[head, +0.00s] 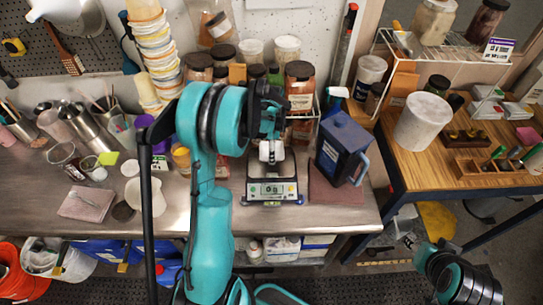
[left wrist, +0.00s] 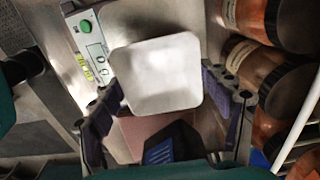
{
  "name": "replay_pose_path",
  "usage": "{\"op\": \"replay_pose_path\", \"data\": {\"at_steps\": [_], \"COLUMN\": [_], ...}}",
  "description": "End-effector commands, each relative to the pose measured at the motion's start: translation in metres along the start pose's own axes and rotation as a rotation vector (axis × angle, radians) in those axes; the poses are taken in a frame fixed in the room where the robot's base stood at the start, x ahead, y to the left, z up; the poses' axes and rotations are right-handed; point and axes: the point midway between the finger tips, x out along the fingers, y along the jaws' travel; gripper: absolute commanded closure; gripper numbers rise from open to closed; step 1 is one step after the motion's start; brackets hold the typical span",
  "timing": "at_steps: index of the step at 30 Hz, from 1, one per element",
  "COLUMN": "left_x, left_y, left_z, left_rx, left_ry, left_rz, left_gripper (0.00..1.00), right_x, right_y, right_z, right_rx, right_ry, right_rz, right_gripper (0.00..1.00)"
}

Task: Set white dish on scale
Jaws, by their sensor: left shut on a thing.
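The white dish (left wrist: 158,75) is a small square dish with rounded corners. In the left wrist view it sits between the two fingers of my left gripper (left wrist: 165,108), which is shut on it. In the head view the dish (head: 271,151) shows over the back part of the scale (head: 270,190), just below my left gripper (head: 269,133). The scale's green button and display also show in the left wrist view (left wrist: 92,42). I cannot tell whether the dish touches the scale's plate. Part of my right arm shows at the lower right; its gripper state is unclear.
A dark blue jug (head: 341,150) stands on a reddish mat (head: 335,188) right of the scale. Brown jars (head: 299,85) crowd behind it. A stack of cups (head: 155,50) stands back left. The bench front left of the scale holds a folded cloth (head: 87,204).

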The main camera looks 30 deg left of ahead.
Motion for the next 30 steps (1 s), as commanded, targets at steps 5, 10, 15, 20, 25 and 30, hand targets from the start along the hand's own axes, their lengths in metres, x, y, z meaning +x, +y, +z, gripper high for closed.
{"op": "replay_pose_path", "data": {"at_steps": [5,10,15,20,25,30], "left_x": [0.013,0.039,0.042,0.043,0.045,0.044], "left_y": [-0.002,-0.002,-0.002,-0.002,-0.002,-0.002], "left_z": [0.001,0.001,0.001,0.001,0.001,0.001], "left_rx": [0.001,0.001,0.000,0.000,0.000,0.000], "left_ry": [0.000,0.000,0.000,0.000,0.000,0.000], "left_rz": [0.000,0.000,0.000,0.000,0.000,0.000], "left_gripper": [0.35,0.35,0.35,0.35,0.14,0.14], "right_x": [0.001,0.004,0.004,0.005,0.007,0.006], "right_y": [0.000,0.000,0.000,0.000,0.000,0.000], "right_z": [0.001,0.003,0.003,0.004,0.005,0.005], "right_rx": [0.000,0.000,0.000,0.000,0.000,0.000], "right_ry": [0.000,0.000,0.000,0.000,0.000,0.000], "right_rz": [0.000,0.000,0.000,0.000,0.000,0.000], "right_gripper": [0.60,0.60,0.60,0.60,0.60,0.60]}}
